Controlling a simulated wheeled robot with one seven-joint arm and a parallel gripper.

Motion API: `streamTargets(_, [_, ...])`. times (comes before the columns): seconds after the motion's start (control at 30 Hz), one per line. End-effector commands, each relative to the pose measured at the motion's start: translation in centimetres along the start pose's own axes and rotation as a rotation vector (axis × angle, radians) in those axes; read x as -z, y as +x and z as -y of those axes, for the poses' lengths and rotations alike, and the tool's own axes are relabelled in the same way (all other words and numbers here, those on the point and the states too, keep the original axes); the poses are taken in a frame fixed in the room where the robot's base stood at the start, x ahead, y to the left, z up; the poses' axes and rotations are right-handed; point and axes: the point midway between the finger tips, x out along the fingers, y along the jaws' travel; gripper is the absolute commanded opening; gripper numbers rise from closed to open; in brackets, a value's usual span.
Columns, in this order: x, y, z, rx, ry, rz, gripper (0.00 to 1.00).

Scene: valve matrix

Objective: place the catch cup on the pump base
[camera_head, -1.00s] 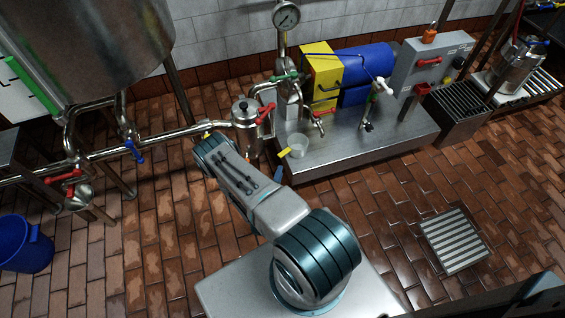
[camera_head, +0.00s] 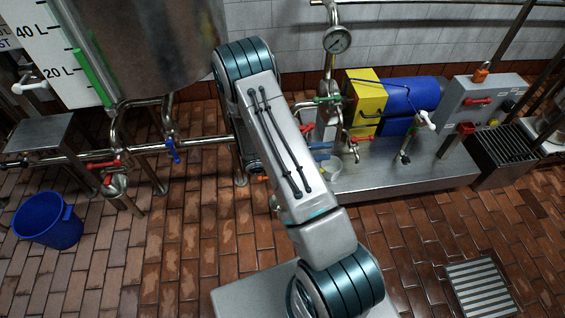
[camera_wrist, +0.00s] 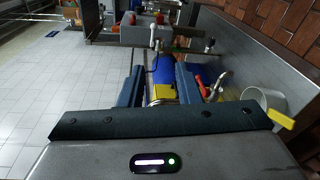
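The catch cup (camera_head: 331,167), pale and translucent, appears to stand upright at the left front end of the steel pump base (camera_head: 430,170). In the wrist view the cup (camera_wrist: 256,98) shows at the right with its yellow handle (camera_wrist: 281,118). My gripper (camera_wrist: 160,82) is open, its two dark blue fingers apart with nothing between them. The cup is outside the fingers, to their right in the wrist view. In the head view my gripper (camera_head: 321,152) is partly hidden behind my arm, close to the cup.
On the base are a blue motor (camera_head: 412,94) with a yellow block (camera_head: 366,99) and valves with a red handle (camera_head: 362,138) and a white handle (camera_head: 426,120). A pressure gauge (camera_head: 337,40) rises behind. Pipes and a steel tank (camera_head: 150,45) stand left.

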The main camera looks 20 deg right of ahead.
Motion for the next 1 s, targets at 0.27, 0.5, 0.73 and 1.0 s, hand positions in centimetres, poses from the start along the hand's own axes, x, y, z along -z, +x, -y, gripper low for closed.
streamTargets(0.27, [-5.9, -2.5, -5.8, 0.324, -0.023, 0.162, 0.30])
streamTargets(0.5, [-10.8, -5.8, -8.6, 0.644, -0.032, 0.179, 0.30])
streamTargets(0.73, [-14.8, -9.8, -10.7, 0.950, -0.016, 0.087, 0.30])
streamTargets(1.0, [-18.6, -14.8, -13.0, 1.260, 0.043, -0.142, 0.30])
